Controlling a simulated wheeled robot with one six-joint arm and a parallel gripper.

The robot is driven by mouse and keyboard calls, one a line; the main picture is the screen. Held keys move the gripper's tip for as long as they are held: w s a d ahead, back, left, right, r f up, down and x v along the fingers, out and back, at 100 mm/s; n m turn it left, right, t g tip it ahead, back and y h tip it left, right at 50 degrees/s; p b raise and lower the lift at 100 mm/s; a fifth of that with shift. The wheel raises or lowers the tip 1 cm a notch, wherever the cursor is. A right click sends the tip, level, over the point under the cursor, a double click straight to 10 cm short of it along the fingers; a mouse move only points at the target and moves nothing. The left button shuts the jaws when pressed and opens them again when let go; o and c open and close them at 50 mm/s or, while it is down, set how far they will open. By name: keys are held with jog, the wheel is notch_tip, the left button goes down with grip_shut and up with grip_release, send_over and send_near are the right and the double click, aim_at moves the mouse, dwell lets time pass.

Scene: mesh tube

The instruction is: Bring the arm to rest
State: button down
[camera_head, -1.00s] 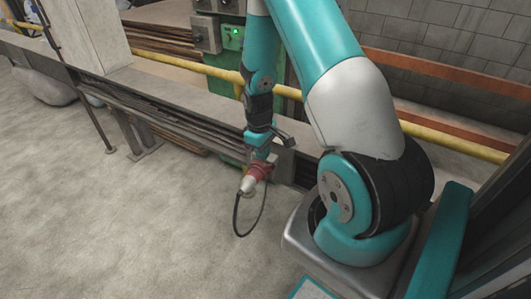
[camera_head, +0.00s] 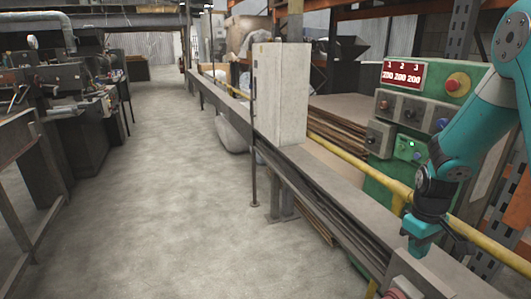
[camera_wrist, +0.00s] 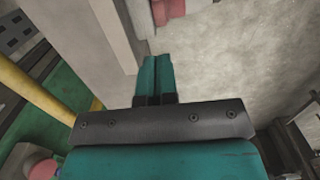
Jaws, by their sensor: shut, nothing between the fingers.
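My gripper (camera_wrist: 156,78) is shut and empty in the wrist view, its two teal fingers side by side. In the head view my gripper (camera_head: 418,248) hangs from my teal arm at the lower right, pointing down beside the long grey rail. A red fitting (camera_wrist: 170,10) lies ahead of the fingertips at the top of the wrist view, apart from them. Part of a red fitting (camera_head: 393,293) also shows at the bottom edge of the head view, mostly cut off. My arm's base is out of view.
A green control panel (camera_head: 455,118) with buttons stands behind my arm. A yellow pipe (camera_head: 345,153) runs along the grey rail (camera_head: 335,203). A pale upright box (camera_head: 281,92) stands on the rail. Machines (camera_head: 75,90) line the left. The concrete floor (camera_head: 150,190) between is clear.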

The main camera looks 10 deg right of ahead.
jog(key=s+a+r+n+t+y+p, duration=0.15)
jog(key=a+r+p, duration=0.25)
jog(key=a+r, duration=1.2)
jog(key=s+a+r+n+y+p, duration=0.2)
jog(key=s+a+r+n+p, duration=0.1)
jog(key=s+a+r, duration=0.7)
jog(key=s+a, duration=0.4)
jog(key=shift+s+a+g+y, duration=0.3)
jog(key=shift+g+y, duration=0.05)
jog(key=shift+n, duration=0.25)
